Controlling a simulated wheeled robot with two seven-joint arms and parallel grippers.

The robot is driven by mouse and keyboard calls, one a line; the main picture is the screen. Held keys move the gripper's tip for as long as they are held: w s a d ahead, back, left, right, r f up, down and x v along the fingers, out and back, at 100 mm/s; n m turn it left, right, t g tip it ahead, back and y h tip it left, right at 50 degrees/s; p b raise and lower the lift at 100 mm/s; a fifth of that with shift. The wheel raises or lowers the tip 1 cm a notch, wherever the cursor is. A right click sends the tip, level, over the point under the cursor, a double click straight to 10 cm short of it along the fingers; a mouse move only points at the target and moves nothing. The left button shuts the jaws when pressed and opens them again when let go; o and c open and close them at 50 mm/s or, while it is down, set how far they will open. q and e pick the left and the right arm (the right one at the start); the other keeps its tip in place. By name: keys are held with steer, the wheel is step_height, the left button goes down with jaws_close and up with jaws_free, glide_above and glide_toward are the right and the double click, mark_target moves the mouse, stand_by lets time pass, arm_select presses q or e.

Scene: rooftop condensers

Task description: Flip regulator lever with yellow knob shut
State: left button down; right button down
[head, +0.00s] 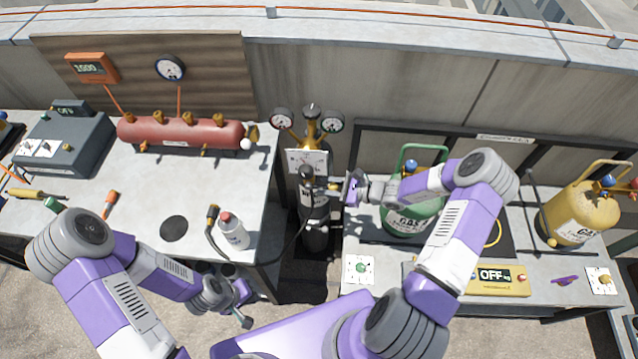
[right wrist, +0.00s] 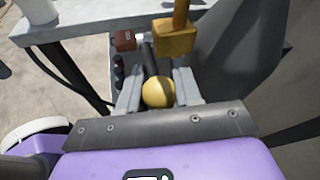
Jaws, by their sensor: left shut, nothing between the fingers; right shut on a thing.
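The regulator (head: 312,133) is brass with two round gauges and a white plate, and it stands at the black cylinder (head: 315,238) in the gap between the two tables. My right gripper (head: 338,187) reaches in from the right just below the plate. In the right wrist view the yellow knob (right wrist: 158,92) sits between the fingers of my right gripper (right wrist: 157,90), shut on it, with a dark lever stem (right wrist: 149,60) running away from it. In the head view the fingers hide the knob. My left gripper (head: 242,308) is shut and empty, low beside the left table's front edge.
The left table (head: 110,225) holds a red manifold (head: 180,133), a white bottle (head: 233,233) and a black hose. The right table (head: 400,268) holds a green gas cylinder (head: 410,222), a yellow cylinder (head: 573,215) and a scale reading OFF (head: 480,281).

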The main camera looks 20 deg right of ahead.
steer(key=shift+d, duration=0.1)
steer(key=c, duration=0.8)
jaws_free()
steer(key=v, duration=0.7)
steer(key=shift+s+d+p, duration=0.2)
steer(key=shift+p, duration=0.1)
